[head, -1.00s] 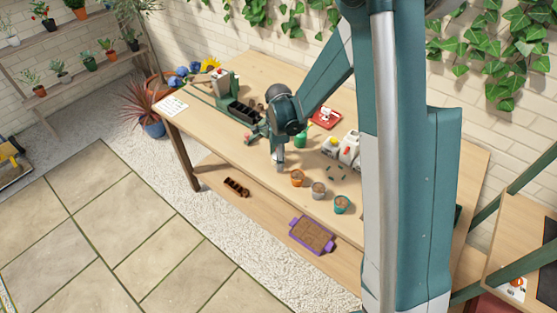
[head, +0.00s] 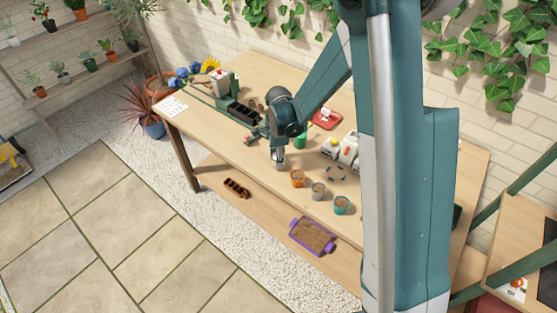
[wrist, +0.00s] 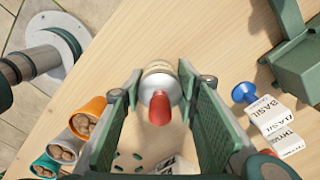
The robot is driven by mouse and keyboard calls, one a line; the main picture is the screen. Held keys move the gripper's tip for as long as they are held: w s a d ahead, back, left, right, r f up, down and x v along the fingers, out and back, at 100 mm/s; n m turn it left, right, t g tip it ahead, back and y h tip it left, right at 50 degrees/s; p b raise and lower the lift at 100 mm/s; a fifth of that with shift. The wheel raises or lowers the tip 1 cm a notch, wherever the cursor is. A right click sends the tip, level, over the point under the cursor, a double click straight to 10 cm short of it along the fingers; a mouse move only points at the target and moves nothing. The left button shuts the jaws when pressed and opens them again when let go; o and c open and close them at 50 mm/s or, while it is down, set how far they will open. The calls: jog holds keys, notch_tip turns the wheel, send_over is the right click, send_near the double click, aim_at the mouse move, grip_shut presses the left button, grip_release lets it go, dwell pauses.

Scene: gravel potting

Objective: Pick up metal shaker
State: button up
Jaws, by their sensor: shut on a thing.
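The metal shaker (wrist: 158,86), silver with a cream-coloured end, sits between the two green finger pads of my gripper (wrist: 158,76) in the wrist view. The fingers are shut on it from both sides. A red rounded piece (wrist: 159,108) shows in front of the shaker, and I cannot tell whether it is part of it. In the head view my gripper (head: 278,150) is over the front middle of the wooden table, with the pale shaker (head: 279,162) at its lower end. I cannot tell how high the shaker is above the tabletop.
Orange (head: 297,179), grey (head: 318,190) and teal (head: 341,205) pots stand to the right along the table's front edge. White packages (head: 348,148) stand behind them. Plant labels (wrist: 275,120) lie on the right in the wrist view. A red tray (head: 326,118) lies farther back.

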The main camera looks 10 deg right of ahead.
jog(key=shift+r, duration=0.15)
jog(key=shift+r+p, duration=0.65)
jog(key=shift+r, duration=4.2)
